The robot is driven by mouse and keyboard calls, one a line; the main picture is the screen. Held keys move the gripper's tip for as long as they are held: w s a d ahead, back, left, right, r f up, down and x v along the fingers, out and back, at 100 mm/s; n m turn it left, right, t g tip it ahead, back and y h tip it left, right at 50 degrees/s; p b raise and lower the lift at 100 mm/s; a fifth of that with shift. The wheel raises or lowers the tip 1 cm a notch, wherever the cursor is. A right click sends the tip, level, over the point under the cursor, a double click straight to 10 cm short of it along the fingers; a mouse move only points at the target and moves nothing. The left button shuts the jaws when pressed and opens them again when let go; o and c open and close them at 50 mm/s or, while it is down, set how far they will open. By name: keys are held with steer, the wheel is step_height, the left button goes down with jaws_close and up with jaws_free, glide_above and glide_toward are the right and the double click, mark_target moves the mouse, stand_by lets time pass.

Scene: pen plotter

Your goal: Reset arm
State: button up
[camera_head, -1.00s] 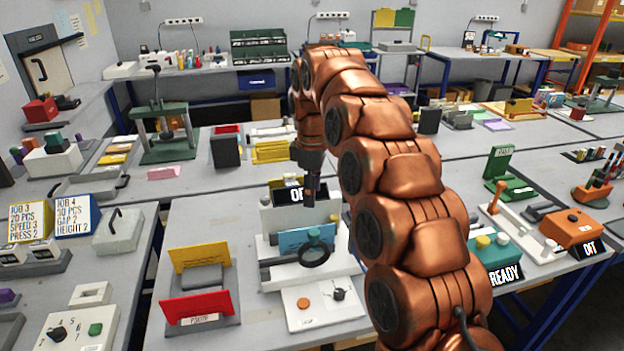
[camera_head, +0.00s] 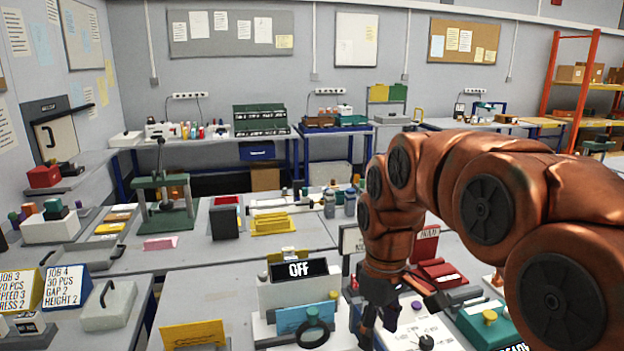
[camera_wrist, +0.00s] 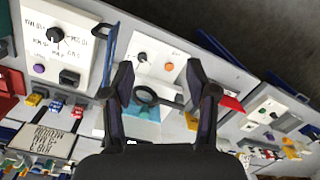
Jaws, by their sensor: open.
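My gripper (camera_head: 376,318) hangs at the end of my copper-coloured arm, right of the white machine (camera_head: 285,292) with the "OFF" display (camera_head: 298,268). In the wrist view my gripper (camera_wrist: 167,88) is open, its two dark fingers apart with nothing held. Between and beyond the fingers in that view are a dark ring (camera_wrist: 145,94), a light-blue plate (camera_wrist: 143,112) and a white panel (camera_wrist: 155,62) with a dark knob and an orange button. The ring also shows in the head view (camera_head: 312,333), in front of the blue plate. The fingers appear clear of these things.
A yellow plate (camera_head: 194,334) stands left of the machine. A white panel with a knob (camera_head: 425,341) and a green box (camera_head: 490,325) lie near my gripper on the right. A green press (camera_head: 165,205) stands farther back. Bare table (camera_head: 200,285) shows left of the machine.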

steer(key=s+d+f+m, duration=0.2)
steer(key=s, duration=0.6)
steer(key=s+d+f+m, duration=0.2)
steer(key=s+f+m, duration=0.1)
steer(key=s, duration=0.5)
steer(key=s+d+f+m, duration=0.2)
steer(key=s+f+m, duration=0.1)
steer(key=s, duration=0.4)
steer(key=shift+s+d+g, duration=0.4)
stand_by(1.1)
